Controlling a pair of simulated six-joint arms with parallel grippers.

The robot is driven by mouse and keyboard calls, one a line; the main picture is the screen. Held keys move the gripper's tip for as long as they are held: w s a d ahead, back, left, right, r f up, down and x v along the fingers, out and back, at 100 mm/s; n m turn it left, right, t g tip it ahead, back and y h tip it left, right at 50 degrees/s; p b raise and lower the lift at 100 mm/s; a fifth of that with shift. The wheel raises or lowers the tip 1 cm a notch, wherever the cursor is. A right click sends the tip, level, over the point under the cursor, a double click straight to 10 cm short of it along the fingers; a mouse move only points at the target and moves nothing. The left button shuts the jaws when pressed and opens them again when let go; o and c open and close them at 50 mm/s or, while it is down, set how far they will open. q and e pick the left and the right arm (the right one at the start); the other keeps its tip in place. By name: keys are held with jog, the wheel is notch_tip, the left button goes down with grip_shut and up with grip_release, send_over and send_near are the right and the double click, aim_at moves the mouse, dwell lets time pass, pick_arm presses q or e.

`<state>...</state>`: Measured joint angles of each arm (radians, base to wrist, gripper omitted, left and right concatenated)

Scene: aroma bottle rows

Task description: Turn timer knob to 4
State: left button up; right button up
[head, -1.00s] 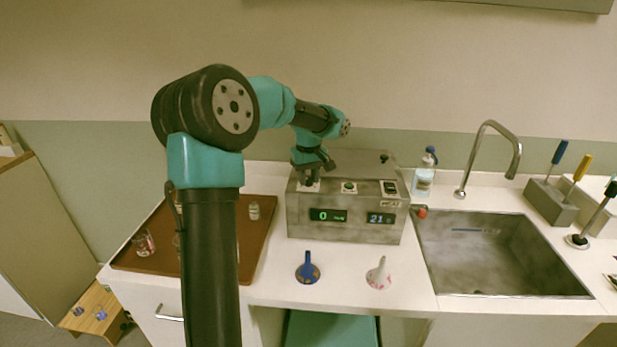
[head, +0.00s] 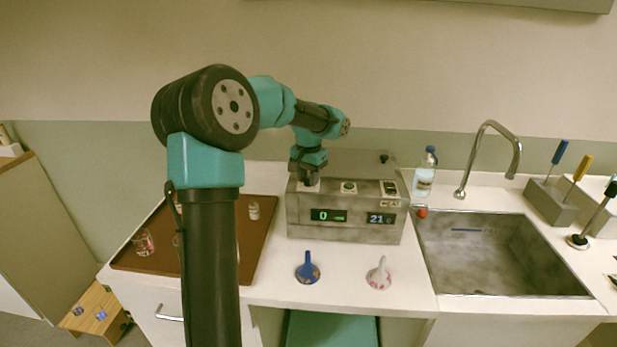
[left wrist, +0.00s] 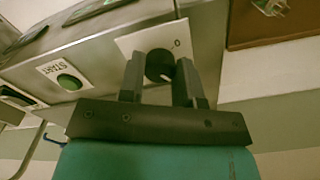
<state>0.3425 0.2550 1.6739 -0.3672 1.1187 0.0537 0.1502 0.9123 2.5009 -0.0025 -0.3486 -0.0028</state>
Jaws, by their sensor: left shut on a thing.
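The timer knob (left wrist: 160,66) is a round dark knob on a white plate marked "0", seen in the left wrist view. It sits on the top left of the grey machine (head: 343,231). My left gripper (left wrist: 160,74) is shut on the knob, with one finger on each side of it; in the head view the gripper (head: 309,182) hides the knob. The machine's left display (head: 328,215) reads 0 in green and its right display (head: 381,219) reads 21. My right gripper is not in view.
A green START button (left wrist: 68,82) lies beside the knob. A brown tray (head: 262,232) with small glassware is left of the machine. A bottle (head: 424,175) and a sink (head: 500,260) are to the right.

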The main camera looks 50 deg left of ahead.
aim_at(308, 179)
pick_arm(q)
jog(key=m, duration=0.5)
jog(key=shift+m, duration=0.3)
jog(key=m, duration=1)
jog(key=shift+m, duration=2.6)
jog(key=o, duration=0.9)
jog(key=shift+r, duration=0.1)
notch_tip(308, 179, up, 17)
jog(key=shift+r, duration=0.15)
